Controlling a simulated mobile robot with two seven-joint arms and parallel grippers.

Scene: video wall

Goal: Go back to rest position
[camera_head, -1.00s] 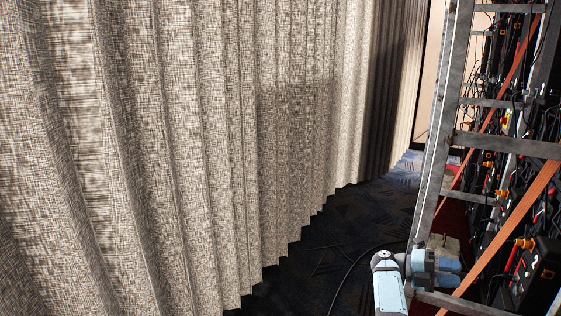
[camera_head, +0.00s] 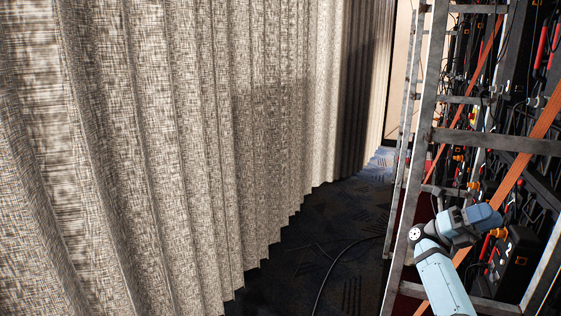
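My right arm (camera_head: 443,283) rises from the bottom edge at the lower right, light blue with dark joints. Its outer end, with my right gripper (camera_head: 485,218), reaches to the right in front of the metal rack frame (camera_head: 425,130). The fingers cannot be made out, so neither their opening nor any held thing shows. My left arm and gripper are out of view.
A pleated beige curtain (camera_head: 170,150) fills the left and middle. The rack on the right holds many cables, orange straps (camera_head: 525,150) and a black box (camera_head: 517,262). Dark carpet (camera_head: 320,240) with a loose black cable (camera_head: 335,268) lies between curtain and rack.

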